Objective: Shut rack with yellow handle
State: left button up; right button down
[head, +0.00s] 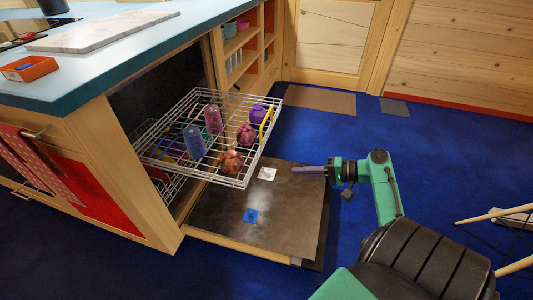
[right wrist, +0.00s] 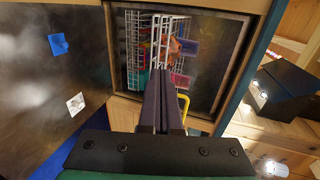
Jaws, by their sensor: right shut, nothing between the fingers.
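The wire rack (head: 205,137) is pulled out of the dishwasher cavity, above the lowered door (head: 250,215). Its yellow handle (head: 266,128) is at the right, front end of the rack. The rack holds a blue cup (head: 194,142), a pink cup (head: 213,119) and several round items. My right gripper (head: 296,169) is shut and empty, to the right of the rack and apart from it in the head view. In the right wrist view the shut fingers point toward the rack (right wrist: 136,40), and the yellow handle (right wrist: 184,106) shows just right of them. My left gripper is not in view.
A lower rack (head: 165,185) shows inside the cavity. Blue floor is open on the right; a wooden-legged item (head: 490,215) stands at the right edge.

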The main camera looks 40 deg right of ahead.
aim_at(250, 169)
jog(key=x, duration=0.4)
jog(key=b+x, duration=0.1)
jog(key=x, duration=0.3)
jog(key=r+b+x, duration=0.1)
jog(key=x, duration=0.3)
jog(key=shift+a, duration=0.4)
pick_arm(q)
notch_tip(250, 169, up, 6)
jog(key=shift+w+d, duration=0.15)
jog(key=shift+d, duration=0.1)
pick_arm(e)
jog(key=shift+w+a, duration=0.3)
jog(key=shift+w, duration=0.2)
